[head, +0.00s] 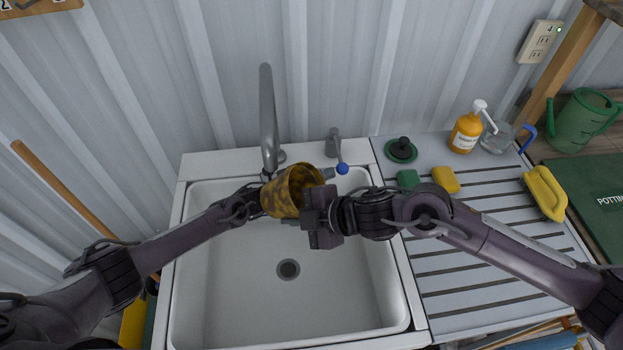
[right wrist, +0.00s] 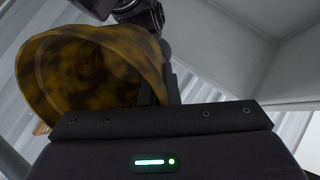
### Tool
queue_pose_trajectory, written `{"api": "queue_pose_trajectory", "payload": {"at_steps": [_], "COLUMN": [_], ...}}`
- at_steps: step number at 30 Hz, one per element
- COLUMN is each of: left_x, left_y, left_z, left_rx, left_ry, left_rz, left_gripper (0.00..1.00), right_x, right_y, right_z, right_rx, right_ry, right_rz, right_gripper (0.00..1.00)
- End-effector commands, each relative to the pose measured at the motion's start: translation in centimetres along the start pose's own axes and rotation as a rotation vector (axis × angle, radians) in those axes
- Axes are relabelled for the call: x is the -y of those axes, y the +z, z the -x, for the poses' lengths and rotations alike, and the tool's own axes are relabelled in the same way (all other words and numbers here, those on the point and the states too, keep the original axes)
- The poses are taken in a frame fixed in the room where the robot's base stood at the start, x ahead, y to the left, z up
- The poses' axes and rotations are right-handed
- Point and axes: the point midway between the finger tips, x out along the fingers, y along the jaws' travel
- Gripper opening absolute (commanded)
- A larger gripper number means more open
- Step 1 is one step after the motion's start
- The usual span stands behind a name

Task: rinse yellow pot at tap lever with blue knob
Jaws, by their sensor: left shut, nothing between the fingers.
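The yellow pot (head: 283,196), mottled with brown dirt, is held over the basin, its open mouth tilted up. My right gripper (head: 306,205) is shut on the pot's side; the pot's rim and wall also show large in the right wrist view (right wrist: 75,75). The grey tap spout (head: 268,115) rises behind the pot; no water stream is visible. The tap lever (head: 335,146) ends in a blue knob (head: 342,169). My left arm passes behind the pot, and its gripper (head: 329,173) is shut and empty close beside the knob; I cannot tell whether they touch.
The white sink (head: 235,285) is empty around its drain (head: 288,269). On the grey drainboard (head: 470,275) stand an orange soap bottle (head: 465,133), a dark green plug (head: 401,150), sponges and a yellow brush (head: 545,192). A corrugated wall (head: 370,70) closes the back.

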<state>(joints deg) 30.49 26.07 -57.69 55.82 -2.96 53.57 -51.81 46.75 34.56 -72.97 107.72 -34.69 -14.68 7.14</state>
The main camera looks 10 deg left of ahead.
Motion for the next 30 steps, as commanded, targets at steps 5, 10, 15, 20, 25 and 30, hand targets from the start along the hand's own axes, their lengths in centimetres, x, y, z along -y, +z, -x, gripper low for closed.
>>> {"api": "queue_pose_trajectory", "payload": {"at_steps": [5,10,15,20,25,30], "left_x": [0.0,0.0,-0.2,-0.5,-0.5,-0.5], "left_y": [0.0,0.0,-0.7,-1.1,-1.1,-1.0], "left_z": [-0.2,-0.2,-1.5,-2.6,-2.5,-2.0], "left_rx": [0.0,0.0,-0.002,0.0,0.0,0.001], "left_ry": [0.0,0.0,-0.002,0.0,0.0,0.002], "left_rz": [-0.001,-0.001,0.0,-0.002,-0.001,-0.001], "left_gripper": [0.0,0.0,0.0,0.0,0.0,0.0], "right_x": [0.0,0.0,0.0,0.0,0.0,0.0], "right_y": [0.0,0.0,0.0,0.0,0.0,0.0], "right_z": [0.0,0.0,0.0,0.0,0.0,0.0], "right_rx": [0.0,0.0,0.0,0.0,0.0,0.0], "right_ry": [0.0,0.0,0.0,0.0,0.0,0.0], "right_rz": [0.0,0.0,0.0,0.0,0.0,0.0], "right_gripper": [0.0,0.0,0.0,0.0,0.0,0.0]}}
